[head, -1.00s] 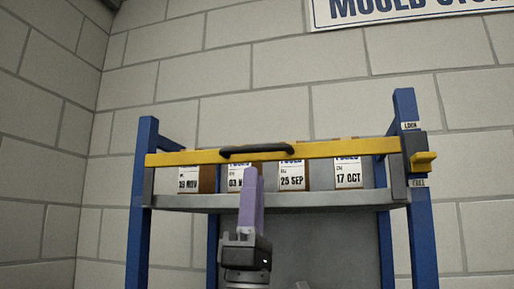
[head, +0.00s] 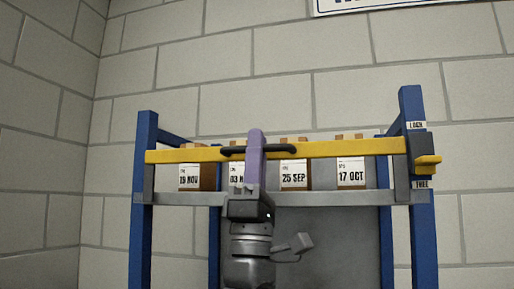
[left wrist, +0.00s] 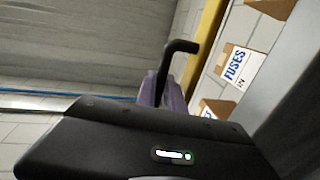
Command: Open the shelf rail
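The yellow shelf rail (head: 350,147) runs across the front of the blue rack. Its black handle (head: 285,149) is left of the rail's middle and also shows in the left wrist view (left wrist: 182,47). At the right post a yellow latch lever (head: 428,161) sits between a LOCK label above and a FREE label below, closer to FREE. My left gripper (head: 256,140) points up, its purple fingers crossing the handle. In the left wrist view the handle bar passes between the fingers, which look closed close around it. My right gripper is not in view.
Several labelled boxes (head: 351,173) stand on the grey shelf (head: 320,198) behind the rail. Blue posts (head: 143,200) flank the rack on both sides. A block wall (head: 270,90) stands behind, with a sign partly visible at the top.

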